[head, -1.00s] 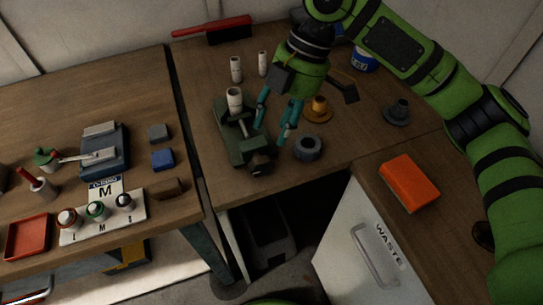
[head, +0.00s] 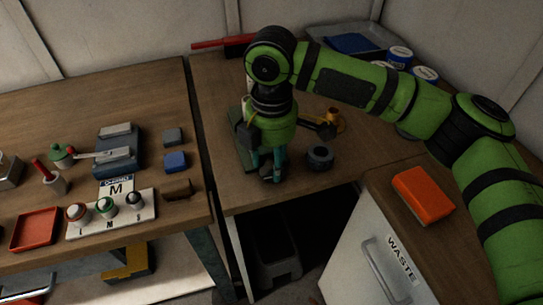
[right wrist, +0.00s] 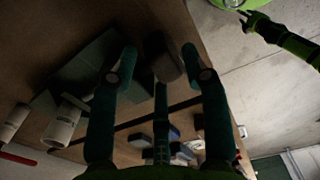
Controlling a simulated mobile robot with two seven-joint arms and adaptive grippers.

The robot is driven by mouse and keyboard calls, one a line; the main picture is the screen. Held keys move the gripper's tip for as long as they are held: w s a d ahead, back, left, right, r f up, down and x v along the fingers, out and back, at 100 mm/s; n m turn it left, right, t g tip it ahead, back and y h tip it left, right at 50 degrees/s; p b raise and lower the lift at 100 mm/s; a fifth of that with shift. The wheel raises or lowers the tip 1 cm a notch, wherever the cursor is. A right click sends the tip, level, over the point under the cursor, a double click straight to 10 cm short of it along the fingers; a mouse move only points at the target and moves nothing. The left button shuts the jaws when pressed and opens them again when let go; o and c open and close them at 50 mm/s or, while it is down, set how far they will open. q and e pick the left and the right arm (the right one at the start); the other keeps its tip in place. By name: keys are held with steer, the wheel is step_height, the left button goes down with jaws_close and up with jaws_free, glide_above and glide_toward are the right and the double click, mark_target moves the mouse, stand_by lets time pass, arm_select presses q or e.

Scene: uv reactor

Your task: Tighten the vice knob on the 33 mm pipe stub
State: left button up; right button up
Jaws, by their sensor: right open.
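The green vice (head: 236,150) stands on the right-hand bench, mostly hidden behind my right gripper in the head view. Its dark body also shows in the right wrist view (right wrist: 88,68). The dark vice knob (right wrist: 163,58) lies between the fingertips in the right wrist view, with gaps visible beside it. My right gripper (head: 267,170) is open, fingers pointing down over the knob end of the vice near the bench's front edge. A white pipe stub (right wrist: 62,124) stands by the vice body in the right wrist view; its size is not readable. My left gripper is not in view.
A dark grey ring (head: 320,157) lies just right of the gripper, with a brass-coloured part (head: 333,120) behind it. An orange block (head: 422,194) sits on the waste cabinet (head: 352,245). A red-handled brush (head: 222,42) lies at the back. The left bench (head: 60,115) holds small tools.

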steer(key=shift+c, duration=0.8)
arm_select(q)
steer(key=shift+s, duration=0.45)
arm_select(e)
steer(key=c, duration=0.7)
